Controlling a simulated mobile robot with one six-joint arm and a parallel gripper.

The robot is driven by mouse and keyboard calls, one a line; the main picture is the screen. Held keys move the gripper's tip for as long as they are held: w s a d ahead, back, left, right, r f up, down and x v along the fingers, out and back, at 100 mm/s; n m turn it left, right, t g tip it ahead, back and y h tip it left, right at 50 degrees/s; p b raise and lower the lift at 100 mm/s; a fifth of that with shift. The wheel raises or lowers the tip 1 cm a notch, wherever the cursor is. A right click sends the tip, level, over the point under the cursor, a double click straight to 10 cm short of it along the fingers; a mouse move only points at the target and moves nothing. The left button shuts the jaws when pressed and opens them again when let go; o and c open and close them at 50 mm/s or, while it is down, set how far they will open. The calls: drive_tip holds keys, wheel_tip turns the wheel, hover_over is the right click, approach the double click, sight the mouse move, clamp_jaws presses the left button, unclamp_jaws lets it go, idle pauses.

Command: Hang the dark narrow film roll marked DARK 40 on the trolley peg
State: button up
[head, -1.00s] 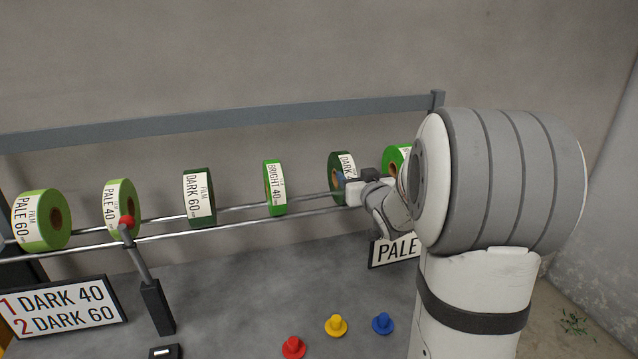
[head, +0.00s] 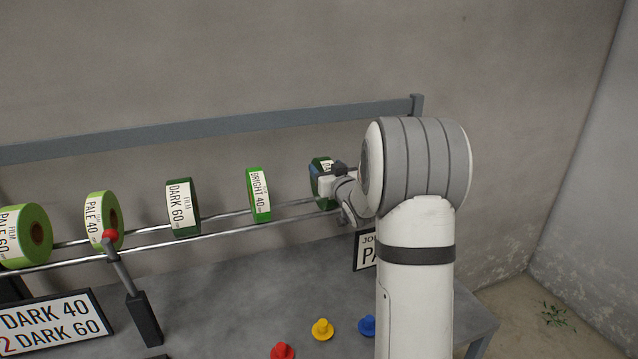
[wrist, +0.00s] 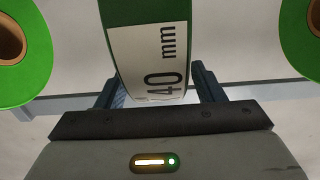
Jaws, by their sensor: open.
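The dark green narrow film roll (head: 317,191) stands on the two metal rails, near their right end. My gripper covers much of its label in the head view. In the wrist view the roll (wrist: 148,50) shows a white label reading "40 mm". My gripper (wrist: 157,85) is open, with one finger on each side of the roll and small gaps showing. In the head view my gripper (head: 333,180) is at the roll's right and front side. I cannot make out the trolley peg in these frames.
BRIGHT 40 (head: 259,195), DARK 60 (head: 183,207), PALE 40 (head: 103,221) and PALE 60 (head: 24,236) stand leftward along the rails. Bright green rolls flank the dark one in the wrist view. A red-tipped lever (head: 125,270) and coloured knobs (head: 322,329) stand in front.

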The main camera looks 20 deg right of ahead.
drive_tip(key=shift+c, duration=0.4)
clamp_jaws()
